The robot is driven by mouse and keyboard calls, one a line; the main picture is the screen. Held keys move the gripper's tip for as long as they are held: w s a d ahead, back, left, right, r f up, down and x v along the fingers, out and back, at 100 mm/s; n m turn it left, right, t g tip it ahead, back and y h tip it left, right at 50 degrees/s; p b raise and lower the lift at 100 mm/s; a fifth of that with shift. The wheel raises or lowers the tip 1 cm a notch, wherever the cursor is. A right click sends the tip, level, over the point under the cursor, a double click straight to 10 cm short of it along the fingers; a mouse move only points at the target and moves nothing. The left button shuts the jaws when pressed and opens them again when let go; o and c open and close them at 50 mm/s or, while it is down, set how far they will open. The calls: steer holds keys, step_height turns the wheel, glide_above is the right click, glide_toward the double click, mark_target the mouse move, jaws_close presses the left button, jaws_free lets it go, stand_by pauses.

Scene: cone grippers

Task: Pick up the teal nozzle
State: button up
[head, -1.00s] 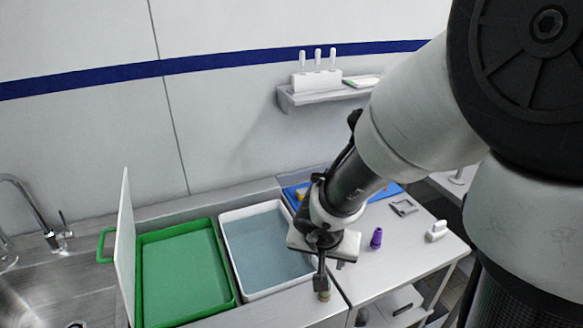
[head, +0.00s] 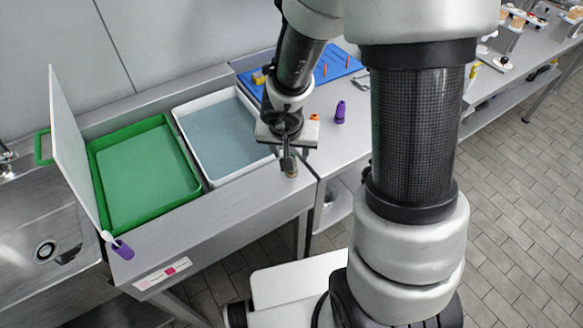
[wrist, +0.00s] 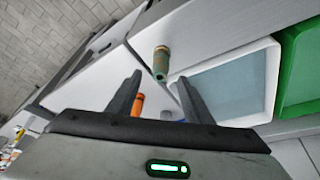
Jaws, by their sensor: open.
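The teal nozzle (wrist: 160,64) is a small cylinder with a teal end and a brownish body in the wrist view. It is just past my fingertips, lined up with the gap between them. In the head view a small brownish piece (head: 291,171), likely the same nozzle, shows just below my gripper (head: 288,158) near the counter's front right corner. My gripper, also in the wrist view (wrist: 160,80), is open with nothing between its fingers. I cannot tell the exact height between fingertips and nozzle.
A white tray of bluish water (head: 222,135) and a green tray (head: 150,178) lie to the left. An orange piece (head: 314,117) and a purple nozzle (head: 340,112) stand behind to the right. Another purple piece (head: 122,249) is at the sink edge. A blue mat (head: 335,66) lies at the back.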

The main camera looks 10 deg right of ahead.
steer(key=b+x, duration=0.3)
steer(key=x, duration=0.1)
steer(key=shift+s+a+f, duration=0.1)
steer(key=shift+f, duration=0.1)
steer(key=shift+w+f+b, duration=0.25)
steer(key=shift+b, duration=0.05)
steer(key=shift+r, duration=0.1)
steer(key=shift+c, duration=0.3)
steer(key=c, duration=1.1)
steer(key=shift+o, duration=0.2)
steer(key=shift+r, duration=0.1)
step_height(320, 180, up, 10)
steer(key=p, duration=0.9)
